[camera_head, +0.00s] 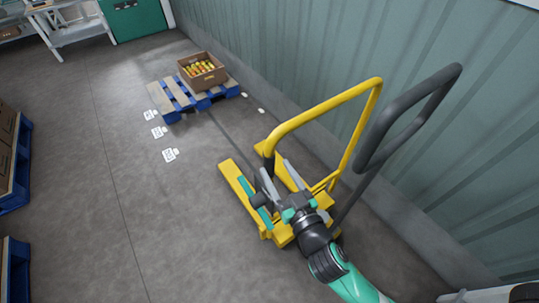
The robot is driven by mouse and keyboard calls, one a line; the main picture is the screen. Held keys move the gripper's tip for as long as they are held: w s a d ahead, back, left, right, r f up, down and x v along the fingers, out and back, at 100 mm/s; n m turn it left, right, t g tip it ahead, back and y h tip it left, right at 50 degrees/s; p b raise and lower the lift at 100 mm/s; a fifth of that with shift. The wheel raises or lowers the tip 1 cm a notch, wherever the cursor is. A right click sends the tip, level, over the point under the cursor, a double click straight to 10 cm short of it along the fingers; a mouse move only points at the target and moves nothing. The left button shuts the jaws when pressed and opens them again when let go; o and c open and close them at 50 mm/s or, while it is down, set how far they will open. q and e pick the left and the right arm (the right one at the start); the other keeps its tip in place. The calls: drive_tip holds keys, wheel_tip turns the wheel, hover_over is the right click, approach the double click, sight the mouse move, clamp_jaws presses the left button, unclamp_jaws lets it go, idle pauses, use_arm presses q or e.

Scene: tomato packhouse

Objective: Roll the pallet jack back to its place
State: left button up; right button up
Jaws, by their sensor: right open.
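The yellow pallet jack (234,178) stands on the floor right of centre, its forks pointing toward the back left. A yellow upright loop frame (322,104) rises from it, and a dark grey loop handle (383,122) leans up to the right beside it. My right gripper (266,180) reaches in from the lower right, over the jack's body and the near part of the forks. Its fingers are spread, with nothing seen between them; whether it touches the jack I cannot tell. My arm hides part of the jack's base. My left gripper is out of view.
A blue pallet (172,102) with a cardboard box (203,84) of tomatoes stands at the back. White floor marks (170,155) lie before it. A corrugated wall (300,50) runs along the right. Loaded blue pallets (18,180) are at the left; the middle floor is clear.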

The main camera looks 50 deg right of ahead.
drive_tip(key=v, duration=0.4)
drive_tip(key=shift+s+a, duration=0.1)
drive_tip(key=shift+s, duration=0.15)
